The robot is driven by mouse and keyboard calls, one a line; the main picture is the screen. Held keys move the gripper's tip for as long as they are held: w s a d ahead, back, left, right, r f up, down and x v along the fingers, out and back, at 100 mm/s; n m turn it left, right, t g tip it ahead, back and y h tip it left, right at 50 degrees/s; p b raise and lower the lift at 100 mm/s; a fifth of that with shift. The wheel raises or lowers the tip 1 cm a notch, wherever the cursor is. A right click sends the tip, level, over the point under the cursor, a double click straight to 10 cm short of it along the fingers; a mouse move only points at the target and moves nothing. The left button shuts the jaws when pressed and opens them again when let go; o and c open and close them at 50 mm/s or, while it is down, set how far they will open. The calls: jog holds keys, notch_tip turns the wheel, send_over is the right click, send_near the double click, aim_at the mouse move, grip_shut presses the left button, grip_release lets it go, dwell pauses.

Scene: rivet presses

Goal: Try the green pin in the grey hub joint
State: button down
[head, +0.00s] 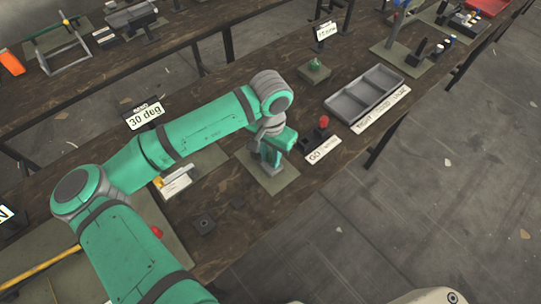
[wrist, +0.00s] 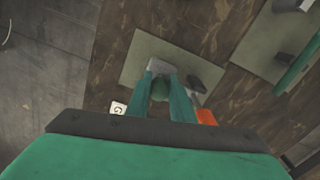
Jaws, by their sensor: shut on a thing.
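My gripper (head: 271,158) reaches down over a grey-green mat (head: 286,184) on the dark wooden bench. In the wrist view its two green fingers (wrist: 162,96) are closed around a dark green piece (wrist: 160,89), which looks like the green pin. A grey block (wrist: 163,66), probably the grey hub joint, stands on the mat just beyond the fingertips. The fingers hide much of the pin, and I cannot tell whether its end is inside the hub or only against it. In the head view my gripper and arm hide most of the hub.
A black fixture with a red knob (head: 324,121) and a "GO" plate (head: 322,150) stand right of the mat. Beyond is a grey compartment tray (head: 345,107). A small green part (head: 316,65) sits on another mat behind. A black block (head: 204,224) lies nearer.

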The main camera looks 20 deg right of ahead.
dwell(0.4)
jog(key=shift+r, duration=3)
